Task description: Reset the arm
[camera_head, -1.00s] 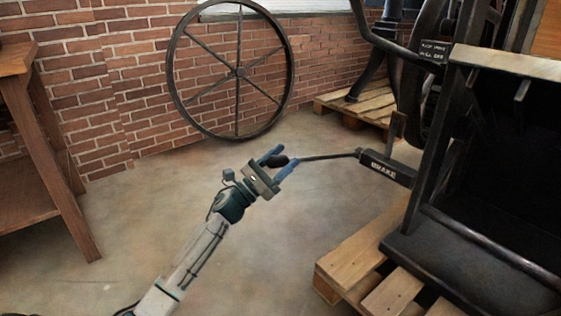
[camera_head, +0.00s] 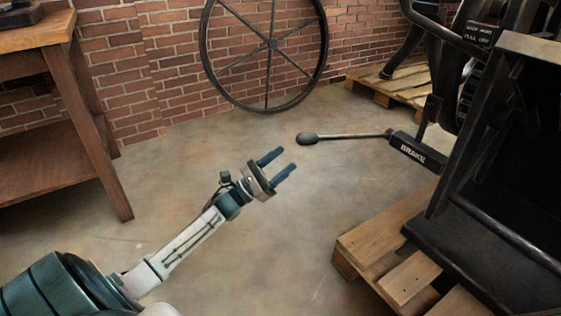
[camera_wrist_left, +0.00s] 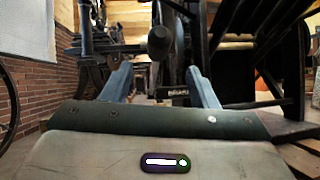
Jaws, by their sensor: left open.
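My left gripper (camera_head: 281,164) is open and empty in the head view, with its two blue fingers apart. It is to the left of and below the black knob (camera_head: 307,138) of the brake lever, clear of it. The lever (camera_head: 350,136) runs from the knob to a black block marked BRAKE (camera_head: 415,151) on the press. In the left wrist view the knob (camera_wrist_left: 159,42) shows beyond the open fingers (camera_wrist_left: 160,88), with nothing between them. My right gripper is in neither view.
The dark press (camera_head: 490,170) stands on a wooden pallet (camera_head: 372,232) at the right. A wooden table (camera_head: 60,110) stands at the left. A spoked wheel (camera_head: 270,45) leans by the brick wall (camera_head: 165,60). The floor between is clear.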

